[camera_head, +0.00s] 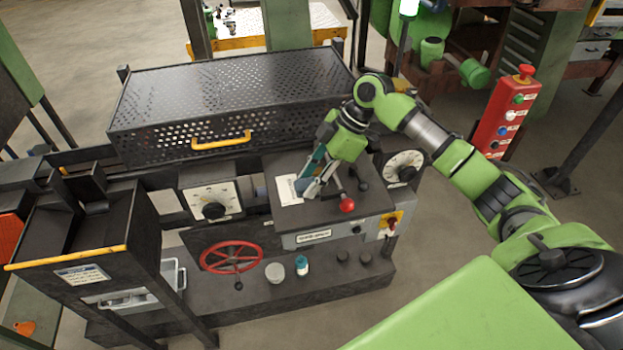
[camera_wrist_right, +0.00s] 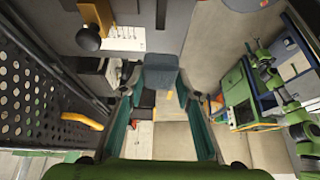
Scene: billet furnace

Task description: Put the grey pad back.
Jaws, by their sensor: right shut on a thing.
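My right gripper (camera_head: 308,184) is over the dark top of the machine's control box (camera_head: 355,208), beside a white card (camera_head: 289,190). In the right wrist view the gripper (camera_wrist_right: 162,84) has its two teal fingers reaching forward to a small blue-grey block (camera_wrist_right: 162,74), which I take to be the grey pad. The gripper is shut on the pad and the fingers hold it at their tips. In the head view the pad is largely hidden by the fingers. I cannot tell whether it touches the box top. My left gripper is not in view.
A red-knobbed lever (camera_head: 347,205) stands close to the right of the gripper. A perforated cover (camera_head: 230,95) with a yellow handle lies behind.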

